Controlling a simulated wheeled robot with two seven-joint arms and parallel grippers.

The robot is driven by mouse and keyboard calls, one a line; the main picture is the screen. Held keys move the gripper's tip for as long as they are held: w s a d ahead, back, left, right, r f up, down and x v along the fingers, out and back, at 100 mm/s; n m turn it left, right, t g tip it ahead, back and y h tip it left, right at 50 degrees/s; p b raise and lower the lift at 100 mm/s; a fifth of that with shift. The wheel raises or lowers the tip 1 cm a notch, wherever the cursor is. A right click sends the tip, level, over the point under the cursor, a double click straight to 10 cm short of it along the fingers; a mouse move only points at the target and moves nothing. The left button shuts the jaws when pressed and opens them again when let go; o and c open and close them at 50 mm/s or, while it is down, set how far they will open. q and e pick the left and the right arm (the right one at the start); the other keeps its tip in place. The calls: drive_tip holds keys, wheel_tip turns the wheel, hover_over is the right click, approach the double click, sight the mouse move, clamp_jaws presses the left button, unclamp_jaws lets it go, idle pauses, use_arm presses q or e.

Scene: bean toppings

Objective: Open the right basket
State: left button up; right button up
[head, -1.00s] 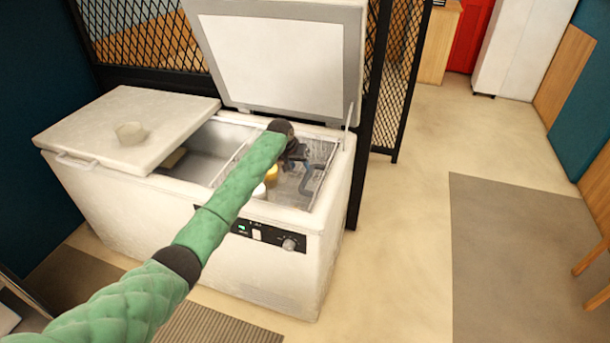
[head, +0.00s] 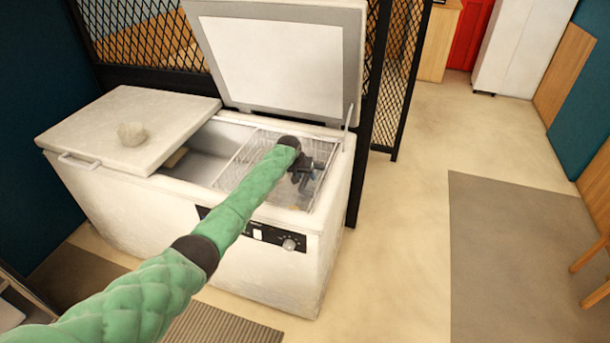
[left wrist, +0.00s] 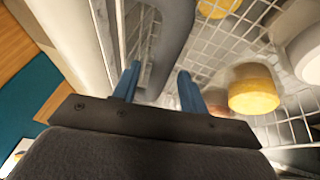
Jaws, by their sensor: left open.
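The white wire basket (head: 241,163) is in the right part of the chest freezer (head: 265,270), under a raised lid (head: 283,55). My left gripper (head: 304,181) reaches down over the right part of this opening. In the left wrist view its two blue fingers (left wrist: 156,85) are apart, with wire mesh beside and beyond them. A smooth grey bar or edge (left wrist: 174,38) runs beyond the fingers. Whether they touch it I cannot tell. A yellow round item (left wrist: 253,92) sits on the mesh to the right of the fingers. My right gripper is not in view.
A black mesh partition (head: 145,35) stands behind. The floor (head: 400,230) to the right is clear.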

use_arm(q)
clamp_jaws()
drive_tip(key=shift+a, duration=0.1)
